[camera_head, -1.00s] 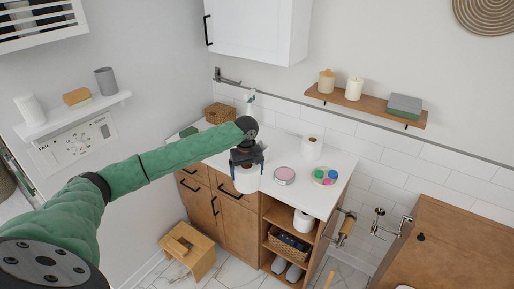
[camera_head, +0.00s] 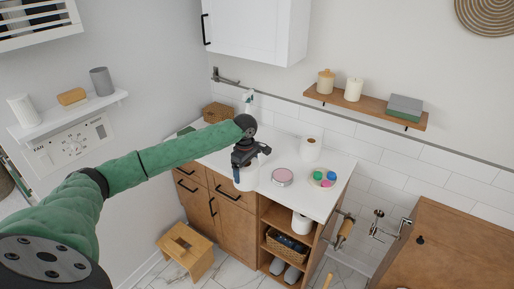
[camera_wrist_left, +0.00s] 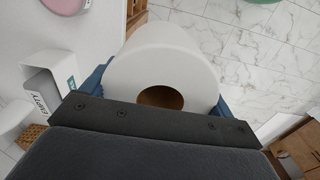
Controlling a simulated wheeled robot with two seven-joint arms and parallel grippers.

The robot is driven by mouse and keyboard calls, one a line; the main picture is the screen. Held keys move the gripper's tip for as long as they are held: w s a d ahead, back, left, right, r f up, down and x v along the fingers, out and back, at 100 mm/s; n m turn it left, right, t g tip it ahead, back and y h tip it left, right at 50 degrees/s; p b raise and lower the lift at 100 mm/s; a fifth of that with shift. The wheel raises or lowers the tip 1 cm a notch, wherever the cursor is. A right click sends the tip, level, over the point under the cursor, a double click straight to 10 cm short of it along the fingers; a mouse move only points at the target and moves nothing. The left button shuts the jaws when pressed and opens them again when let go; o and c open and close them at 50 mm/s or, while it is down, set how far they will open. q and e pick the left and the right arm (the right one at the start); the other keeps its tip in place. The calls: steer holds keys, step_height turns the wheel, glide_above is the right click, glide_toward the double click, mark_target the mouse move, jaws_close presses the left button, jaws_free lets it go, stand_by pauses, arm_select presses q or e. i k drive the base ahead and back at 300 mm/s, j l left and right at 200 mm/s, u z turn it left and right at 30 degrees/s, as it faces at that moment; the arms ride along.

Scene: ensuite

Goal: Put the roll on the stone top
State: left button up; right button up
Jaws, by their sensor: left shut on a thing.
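My left gripper (camera_head: 247,160) is shut on a white paper roll (camera_head: 246,181). In the left wrist view the roll (camera_wrist_left: 165,60) sits between the blue fingers, its brown core facing the camera. In the head view the roll is at the front edge of the white stone top (camera_head: 309,192); I cannot tell whether it touches the top. My right gripper is not in view.
On the stone top are a round pink tin (camera_head: 282,177), a plate with coloured pieces (camera_head: 322,178), a spray bottle (camera_head: 248,101) and a wicker box (camera_head: 217,112). A wooden stool (camera_head: 186,250) stands on the floor. A wooden wall shelf (camera_head: 366,106) hangs above.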

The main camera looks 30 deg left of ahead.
mark_target(288, 148)
steer(key=i, duration=1.4)
